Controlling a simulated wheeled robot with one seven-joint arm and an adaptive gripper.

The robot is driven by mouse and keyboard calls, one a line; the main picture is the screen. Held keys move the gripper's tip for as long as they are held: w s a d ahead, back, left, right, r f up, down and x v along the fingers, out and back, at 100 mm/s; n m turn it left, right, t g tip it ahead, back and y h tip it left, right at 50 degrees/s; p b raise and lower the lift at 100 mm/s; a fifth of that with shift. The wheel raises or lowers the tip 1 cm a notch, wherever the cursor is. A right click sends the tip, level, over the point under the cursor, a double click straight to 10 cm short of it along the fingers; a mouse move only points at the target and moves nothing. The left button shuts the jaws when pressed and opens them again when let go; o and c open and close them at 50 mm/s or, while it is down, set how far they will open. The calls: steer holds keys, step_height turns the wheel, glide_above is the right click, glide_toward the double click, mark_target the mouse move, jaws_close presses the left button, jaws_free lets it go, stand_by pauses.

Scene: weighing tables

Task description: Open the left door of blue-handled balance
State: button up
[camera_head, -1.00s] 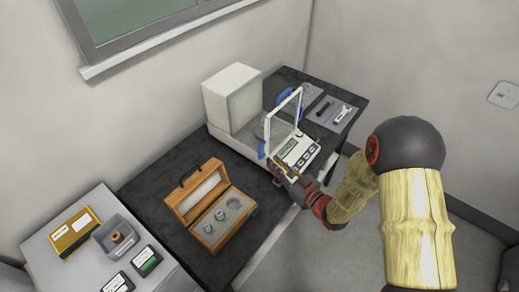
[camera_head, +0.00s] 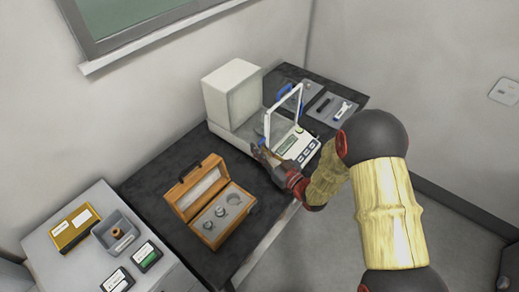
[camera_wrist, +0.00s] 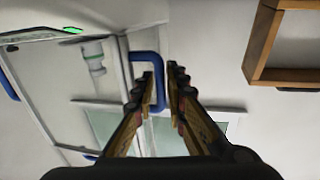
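The blue-handled balance (camera_head: 240,128) stands on the dark table, with a tall white housing, a clear glass chamber and a front keypad. Its near-side blue handle is mostly hidden by my gripper in the head view; the wrist view shows this blue handle (camera_wrist: 149,55) as a U-shaped bar on the glass door. Another blue handle (camera_head: 283,94) is on the far side. My gripper (camera_wrist: 161,76) is open, and one leg of the near handle shows between its fingertips, with a gap between the fingers. Whether they touch the bar I cannot tell. The near door looks shut.
An open wooden case (camera_head: 184,212) with metal weights stands on the table left of my gripper. A grey tray (camera_head: 346,119) with small tools lies beyond the balance. A lighter table with a gold box (camera_head: 75,228) is at the lower left.

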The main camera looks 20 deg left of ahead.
mark_target(243, 128)
steer(key=shift+c, duration=0.9)
jaws_close()
steer(key=s+a+b+x, duration=0.1)
steer(key=b+x, duration=0.4)
steer(key=x, duration=0.9)
steer(key=shift+s+a, duration=0.5)
steer(key=shift+a, duration=0.05)
steer(key=shift+o, duration=0.9)
jaws_free()
